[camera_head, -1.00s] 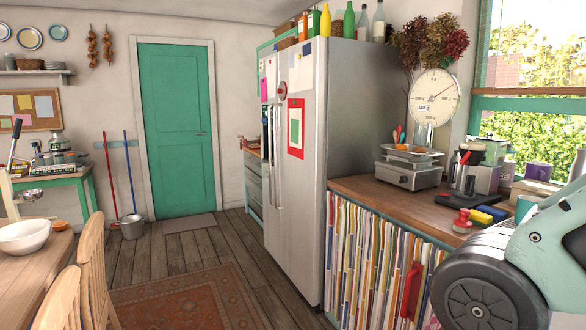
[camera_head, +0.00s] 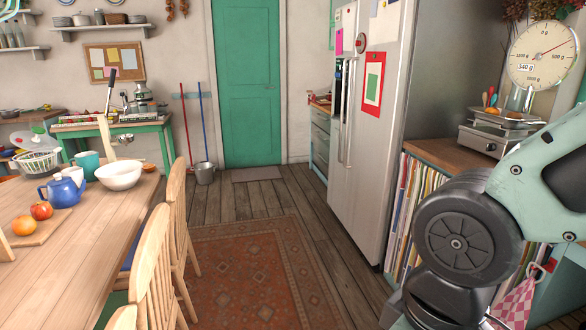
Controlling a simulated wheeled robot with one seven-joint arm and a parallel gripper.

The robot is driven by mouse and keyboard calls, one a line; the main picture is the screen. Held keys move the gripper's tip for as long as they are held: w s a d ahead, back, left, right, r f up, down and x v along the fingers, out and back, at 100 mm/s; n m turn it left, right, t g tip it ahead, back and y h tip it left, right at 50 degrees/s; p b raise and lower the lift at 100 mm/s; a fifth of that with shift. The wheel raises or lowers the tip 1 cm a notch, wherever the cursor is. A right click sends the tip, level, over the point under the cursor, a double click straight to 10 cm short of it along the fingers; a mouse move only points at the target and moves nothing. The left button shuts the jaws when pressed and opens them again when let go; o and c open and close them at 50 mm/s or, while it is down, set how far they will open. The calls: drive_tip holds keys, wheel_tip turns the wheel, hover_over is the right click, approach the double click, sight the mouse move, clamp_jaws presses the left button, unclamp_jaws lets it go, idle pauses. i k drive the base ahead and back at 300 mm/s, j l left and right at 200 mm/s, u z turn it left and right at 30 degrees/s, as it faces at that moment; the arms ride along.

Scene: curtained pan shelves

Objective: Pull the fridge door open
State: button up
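The fridge (camera_head: 384,165) is tall and silver-grey. It stands right of centre, beyond the curtained counter, with its front facing left toward the open floor. Its doors look shut. Long vertical handles (camera_head: 347,115) run along the seam between the two doors. A red-framed sheet (camera_head: 373,84) and several papers are on the near door. My arm fills the lower right of the view, well short of the fridge and in front of the counter. My gripper is not visible in the picture, so its opening is hidden.
A wooden table (camera_head: 75,255) and chairs (camera_head: 155,265) stand at the left. A patterned rug (camera_head: 245,270) lies on the floor between them and the fridge. A counter (camera_head: 445,153) with a striped curtain and a scale (camera_head: 541,55) is on the right. A green door (camera_head: 250,85) is at the back.

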sight(386, 27)
drive_tip(key=i, duration=3.95)
drive_tip(key=i+j+z, duration=0.15)
drive_tip(key=i+z, duration=0.25)
drive_tip(key=i, duration=0.25)
